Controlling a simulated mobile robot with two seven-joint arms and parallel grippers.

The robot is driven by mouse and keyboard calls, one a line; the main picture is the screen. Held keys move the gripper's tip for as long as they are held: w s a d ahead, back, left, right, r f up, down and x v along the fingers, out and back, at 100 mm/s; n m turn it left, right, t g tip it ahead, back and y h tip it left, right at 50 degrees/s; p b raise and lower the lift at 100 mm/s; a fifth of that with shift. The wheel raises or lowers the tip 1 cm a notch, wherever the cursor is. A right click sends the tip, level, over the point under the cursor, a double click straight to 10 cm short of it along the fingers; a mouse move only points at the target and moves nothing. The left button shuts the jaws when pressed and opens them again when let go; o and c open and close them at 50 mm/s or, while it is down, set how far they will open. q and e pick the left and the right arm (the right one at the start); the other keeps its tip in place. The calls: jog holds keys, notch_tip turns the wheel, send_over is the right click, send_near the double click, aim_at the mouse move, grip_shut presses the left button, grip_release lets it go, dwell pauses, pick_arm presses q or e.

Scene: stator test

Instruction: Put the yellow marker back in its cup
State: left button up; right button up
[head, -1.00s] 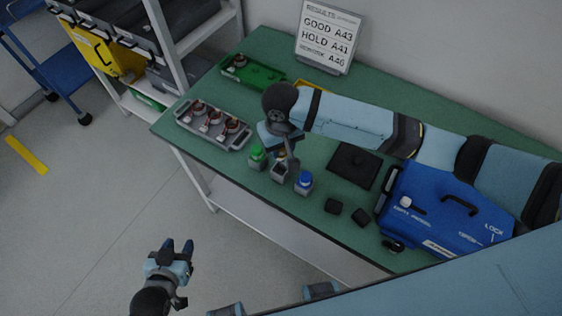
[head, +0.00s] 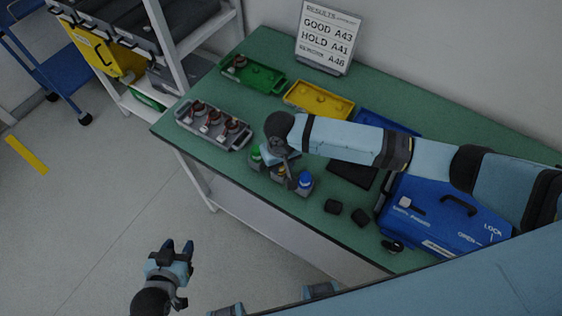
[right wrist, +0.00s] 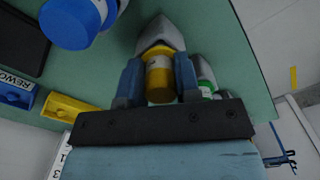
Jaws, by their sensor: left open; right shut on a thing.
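The yellow marker (right wrist: 159,80) is between the fingers of my right gripper (right wrist: 158,82), which is shut on it. A grey cup (right wrist: 160,36) lies in line with its far end; I cannot tell how far the marker is inside. In the head view my right gripper (head: 285,172) is low over the middle of the cup row and partly hides the marker. The blue marker (head: 305,180) and the green marker (head: 255,154) stand in cups on either side. My left gripper (head: 177,247) is open and empty, off the table over the floor.
A grey tray (head: 240,141) with red-brown parts lies left of the cups. Green (head: 265,78), yellow (head: 318,100) and blue (head: 400,125) trays lie behind. Small black blocks (head: 346,212) and a blue case (head: 440,218) are to the right.

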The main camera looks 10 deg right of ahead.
jog(key=shift+f, duration=0.15)
jog(key=shift+f, duration=0.1)
jog(key=o, duration=0.9)
notch_tip(320, 180, up, 13)
jog(key=shift+f, duration=0.15)
